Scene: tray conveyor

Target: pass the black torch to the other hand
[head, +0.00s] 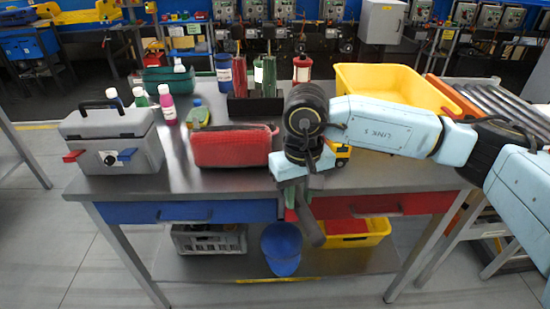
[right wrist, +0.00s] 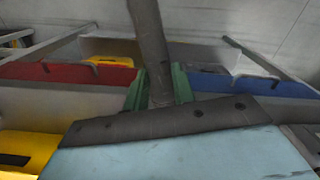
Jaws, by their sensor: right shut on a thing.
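The black torch (head: 312,228) shows in the head view as a dark grey rod, tilted, hanging in front of the table's front edge. My right gripper (head: 297,200) points down there with its green fingers shut on the torch. In the right wrist view the torch (right wrist: 150,45) runs up from between the green fingers of the right gripper (right wrist: 159,88); its lower part is hidden by the gripper body. My left gripper is in neither view.
The metal table (head: 230,185) has a blue and a red drawer. On it stand a grey toolbox (head: 115,145), a red pouch (head: 230,148), bottles, a yellow crate (head: 400,85) and a small yellow toy truck (head: 342,155). A blue cap (head: 281,248) lies on the lower shelf. A roller conveyor (head: 500,105) is at right.

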